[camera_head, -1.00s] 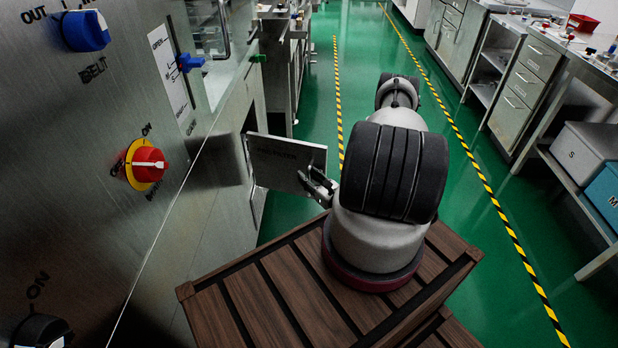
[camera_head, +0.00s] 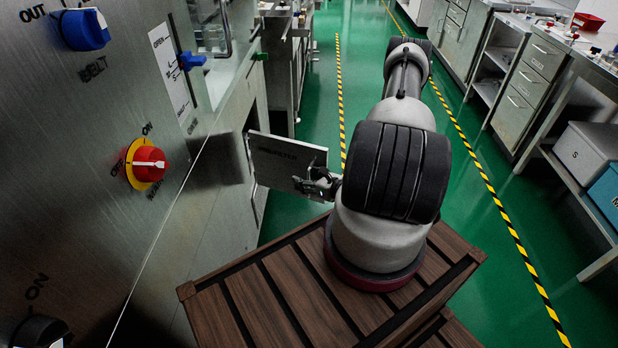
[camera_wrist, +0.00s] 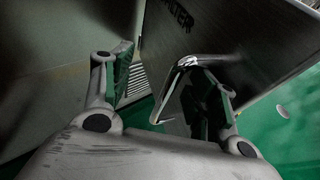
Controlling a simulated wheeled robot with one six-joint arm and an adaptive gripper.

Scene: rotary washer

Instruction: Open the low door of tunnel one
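The low door (camera_head: 290,158) is a flat grey metal panel with dark lettering. It stands swung out from the steel washer front (camera_head: 205,215), with a dark opening behind its hinge side. In the wrist view the door (camera_wrist: 235,40) fills the upper right, and its letters read like "FILTER". A chrome bar handle (camera_wrist: 188,62) sticks out from it. My gripper (camera_head: 318,184) is at the door's free edge. In the wrist view my gripper's fingers (camera_wrist: 168,75) are apart, with the handle between them, closer to the right finger. Contact with the handle is unclear.
A red and yellow rotary switch (camera_head: 146,164) and blue knobs (camera_head: 86,30) sit on the washer panel at left. A slatted wooden platform (camera_head: 265,310) lies below my arm. Green floor (camera_head: 390,30) is free beyond, with benches and drawers (camera_head: 525,85) at right.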

